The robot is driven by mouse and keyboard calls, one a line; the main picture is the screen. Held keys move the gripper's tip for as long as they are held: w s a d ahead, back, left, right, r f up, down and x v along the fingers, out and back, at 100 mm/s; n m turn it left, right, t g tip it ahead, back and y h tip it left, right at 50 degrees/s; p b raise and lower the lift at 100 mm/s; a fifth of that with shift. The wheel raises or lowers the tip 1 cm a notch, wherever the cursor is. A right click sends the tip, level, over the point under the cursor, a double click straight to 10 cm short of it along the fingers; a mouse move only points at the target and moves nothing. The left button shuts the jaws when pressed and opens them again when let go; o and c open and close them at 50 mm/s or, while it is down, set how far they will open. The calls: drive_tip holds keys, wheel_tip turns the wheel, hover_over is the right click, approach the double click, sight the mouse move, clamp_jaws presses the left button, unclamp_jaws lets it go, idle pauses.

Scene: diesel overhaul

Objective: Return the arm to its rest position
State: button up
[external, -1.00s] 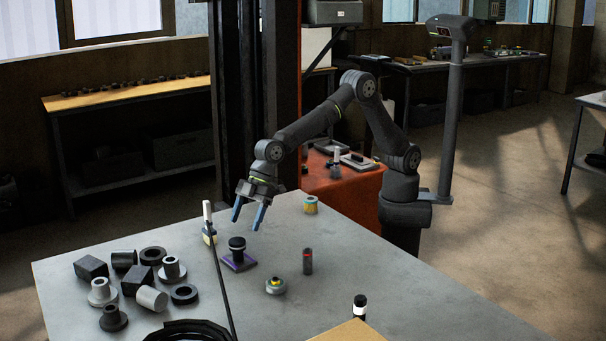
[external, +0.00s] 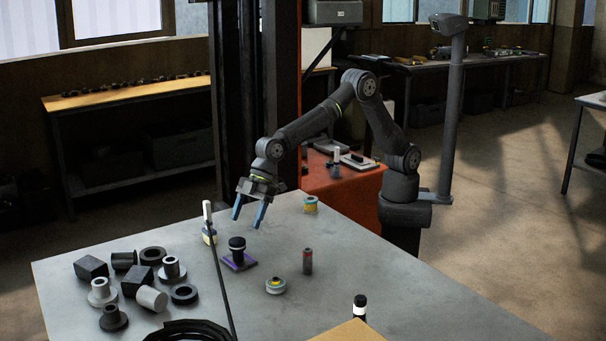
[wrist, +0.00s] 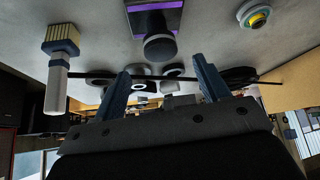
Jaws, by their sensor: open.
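My gripper (external: 249,214) is open and empty, with its two blue fingers pointing down above the far part of the grey table (external: 330,265). In the wrist view the fingers (wrist: 160,92) are spread apart with nothing between them. My arm reaches left from its base, bent at the elbow. A black cylinder on a purple square base (external: 238,255) stands below and in front of the gripper, apart from it. It also shows at the top of the wrist view (wrist: 158,22).
A white-handled tool (external: 208,222) stands left of the gripper. A yellow-ringed disc (external: 276,286), a grey cylinder (external: 308,261) and a yellow-teal ring (external: 311,204) are on the table. Several dark and grey metal parts (external: 140,283) lie at left. The table's right side is mostly clear.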

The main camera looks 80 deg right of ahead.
sight(237, 240)
drive_tip(key=x, duration=0.9)
drive_tip(key=shift+a+r, duration=0.15)
drive_tip(key=shift+r, duration=0.55)
